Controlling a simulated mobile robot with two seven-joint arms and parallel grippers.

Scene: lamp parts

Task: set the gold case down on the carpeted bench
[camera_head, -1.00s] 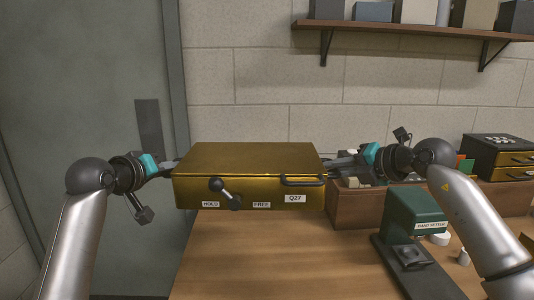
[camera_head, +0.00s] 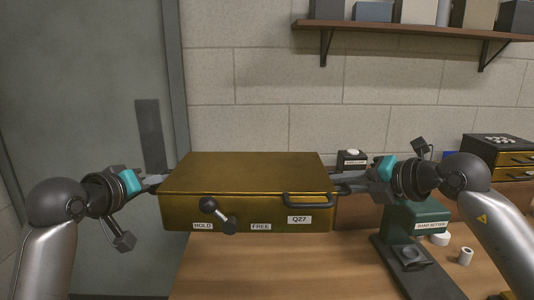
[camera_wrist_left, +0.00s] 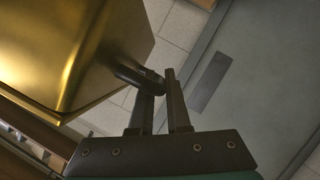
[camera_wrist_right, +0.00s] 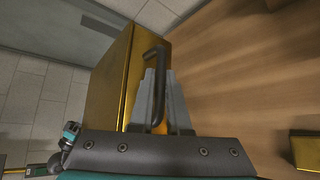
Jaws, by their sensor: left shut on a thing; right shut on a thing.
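The gold case (camera_head: 250,175) is level, with dark fittings on its front: a lever with round ends between labels HOLD and FREE, a handle at right, and a Q27 label. My left gripper (camera_head: 158,183) is shut on the dark handle at the case's left end; the handle shows in the left wrist view (camera_wrist_left: 130,75). My right gripper (camera_head: 340,183) is shut on the right end handle, seen in the right wrist view (camera_wrist_right: 155,80). The case appears held above a wooden bench top (camera_head: 250,265). No carpet shows on it; the surface behind the case is hidden.
A green device labelled as a stamp wetter (camera_head: 425,219) stands on a dark base at right, near my right arm. A dark cabinet with gold drawers (camera_head: 505,160) stands at the back right. A wall shelf (camera_head: 410,30) is above.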

